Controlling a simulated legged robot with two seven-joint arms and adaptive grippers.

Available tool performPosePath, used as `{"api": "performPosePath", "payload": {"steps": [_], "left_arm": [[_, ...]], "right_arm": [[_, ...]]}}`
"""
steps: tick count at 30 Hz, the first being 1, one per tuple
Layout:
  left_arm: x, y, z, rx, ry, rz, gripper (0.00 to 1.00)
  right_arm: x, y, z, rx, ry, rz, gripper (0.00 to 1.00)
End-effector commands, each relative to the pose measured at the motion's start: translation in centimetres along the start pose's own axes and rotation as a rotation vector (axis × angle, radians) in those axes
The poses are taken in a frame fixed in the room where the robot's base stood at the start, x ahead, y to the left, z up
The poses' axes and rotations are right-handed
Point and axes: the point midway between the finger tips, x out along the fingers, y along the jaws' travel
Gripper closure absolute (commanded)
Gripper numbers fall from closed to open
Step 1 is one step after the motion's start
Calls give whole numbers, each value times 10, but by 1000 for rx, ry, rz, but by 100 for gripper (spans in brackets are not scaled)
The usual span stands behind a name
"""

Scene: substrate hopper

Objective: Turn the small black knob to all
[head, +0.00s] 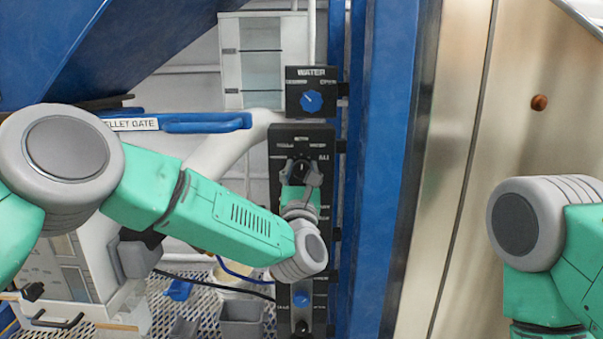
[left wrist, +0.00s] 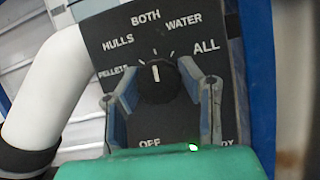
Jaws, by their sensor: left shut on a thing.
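The small black knob (left wrist: 157,85) sits on a black selector panel (left wrist: 120,45) with the labels PELLETS, HULLS, BOTH, WATER, ALL and OFF. Its white mark points up, roughly at BOTH; ALL (left wrist: 206,46) is at the upper right. In the head view the panel (head: 277,140) is on a column right of centre. My left gripper (head: 301,174) reaches it from below. In the left wrist view my left gripper (left wrist: 158,74) has a finger on each side of the knob and is shut on it. My right gripper is not in view; only part of that arm shows.
A panel labelled WATER with a blue knob (head: 311,101) is just above. A blue handle (head: 208,123) lies to the left, by a PELLET GATE label. A blue post (head: 385,150) stands close on the right. More controls (head: 302,299) show lower down.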

Motion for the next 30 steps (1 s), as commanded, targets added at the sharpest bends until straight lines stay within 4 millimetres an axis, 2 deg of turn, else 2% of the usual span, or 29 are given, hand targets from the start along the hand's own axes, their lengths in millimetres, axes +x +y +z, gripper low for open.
{"api": "performPosePath", "payload": {"steps": [15,30], "left_arm": [[-2,-1,-2,371,0,-157,96],[-1,-1,0,812,0,-341,96]], "right_arm": [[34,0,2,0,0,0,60],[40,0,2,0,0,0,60]]}}
